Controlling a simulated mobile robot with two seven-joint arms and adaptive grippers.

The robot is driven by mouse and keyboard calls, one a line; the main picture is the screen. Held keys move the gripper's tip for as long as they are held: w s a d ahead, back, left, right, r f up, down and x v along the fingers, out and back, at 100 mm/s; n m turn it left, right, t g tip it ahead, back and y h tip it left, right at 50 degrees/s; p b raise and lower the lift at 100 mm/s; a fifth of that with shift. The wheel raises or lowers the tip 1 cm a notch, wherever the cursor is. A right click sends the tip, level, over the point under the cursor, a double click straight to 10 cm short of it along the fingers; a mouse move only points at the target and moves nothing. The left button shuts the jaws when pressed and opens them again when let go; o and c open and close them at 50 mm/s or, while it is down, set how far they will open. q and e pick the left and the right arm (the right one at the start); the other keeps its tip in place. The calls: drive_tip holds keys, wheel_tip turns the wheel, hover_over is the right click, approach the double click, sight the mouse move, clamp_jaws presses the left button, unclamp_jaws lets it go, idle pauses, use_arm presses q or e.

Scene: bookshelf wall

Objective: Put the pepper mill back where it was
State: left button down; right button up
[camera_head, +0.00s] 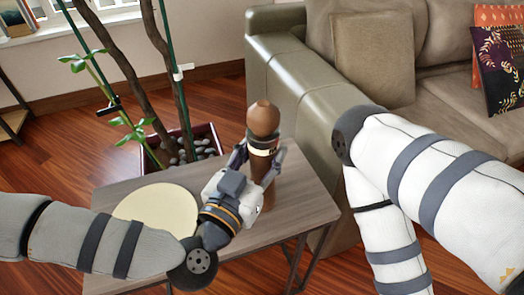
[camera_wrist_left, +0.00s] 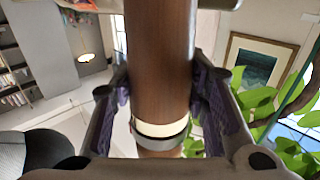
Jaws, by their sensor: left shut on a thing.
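The pepper mill (camera_head: 263,121) is a tall brown wooden mill with a rounded knob on top and a cream and black band. It stands upright over the right part of the small grey-brown side table (camera_head: 308,205). My left gripper (camera_head: 261,157) is shut on its body just below the band. In the left wrist view, the brown body of the mill (camera_wrist_left: 160,60) runs between the two fingers of the gripper (camera_wrist_left: 160,88). Whether its base touches the table I cannot tell. My right arm shows at the right, but its gripper is out of view.
A round cream disc (camera_head: 152,207) lies on the table's left part, partly behind my left arm. A potted plant (camera_head: 188,147) stands behind the table. A grey-green sofa (camera_head: 300,85) stands close on the right. Table top shows bare around the mill.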

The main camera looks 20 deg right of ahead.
use_arm(q)
drive_tip(key=shift+r, duration=0.15)
drive_tip(key=c, duration=0.9)
unclamp_jaws()
drive_tip(key=shift+f, duration=0.2)
drive_tip(key=shift+c, duration=0.2)
